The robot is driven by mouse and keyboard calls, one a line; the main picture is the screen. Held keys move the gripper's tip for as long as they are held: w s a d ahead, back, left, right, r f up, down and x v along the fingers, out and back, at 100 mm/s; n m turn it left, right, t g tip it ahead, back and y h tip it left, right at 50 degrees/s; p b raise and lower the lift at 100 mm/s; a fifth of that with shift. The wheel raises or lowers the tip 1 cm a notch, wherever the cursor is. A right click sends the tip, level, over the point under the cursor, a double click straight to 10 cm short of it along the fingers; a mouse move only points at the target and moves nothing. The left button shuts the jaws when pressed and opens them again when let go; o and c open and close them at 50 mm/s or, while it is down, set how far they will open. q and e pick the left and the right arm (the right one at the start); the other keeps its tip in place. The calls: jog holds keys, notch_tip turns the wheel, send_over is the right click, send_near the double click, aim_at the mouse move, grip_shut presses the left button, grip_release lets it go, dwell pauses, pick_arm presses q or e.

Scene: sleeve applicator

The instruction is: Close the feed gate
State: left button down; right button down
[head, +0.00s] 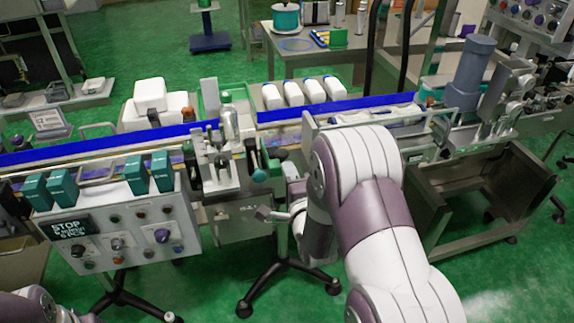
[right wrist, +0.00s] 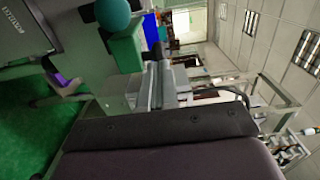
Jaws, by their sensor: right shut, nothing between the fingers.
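A teal ball knob (head: 259,175) sits on a dark lever on the front of the metal mechanism (head: 217,160) at the middle of the conveyor line. It appears to be the feed gate's handle, but I cannot tell how the gate stands. The knob also shows at the top of the right wrist view (right wrist: 112,14), beside a green block (right wrist: 127,46). My right gripper (head: 264,213) is below the knob in the head view, apart from it, shut and empty. My right forearm hides part of the conveyor. My left gripper is out of the head view; only part of that arm shows at bottom left.
A control panel (head: 125,238) with a STOP display and teal boxes (head: 62,187) stands left of the mechanism. White bottles (head: 313,90) lie behind the blue rail (head: 345,104). A metal-framed bin (head: 480,195) stands at right. Green floor is open in front.

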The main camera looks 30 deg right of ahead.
aim_at(280, 150)
jog(key=shift+x, duration=0.85)
jog(key=shift+w, duration=0.3)
jog(key=shift+w, duration=0.35)
jog(key=b+x, duration=0.3)
jog(key=x, duration=0.5)
jog(key=shift+w, duration=0.3)
jog(key=shift+d+r, duration=0.1)
jog(key=shift+r, duration=0.2)
jog(key=shift+r, duration=0.1)
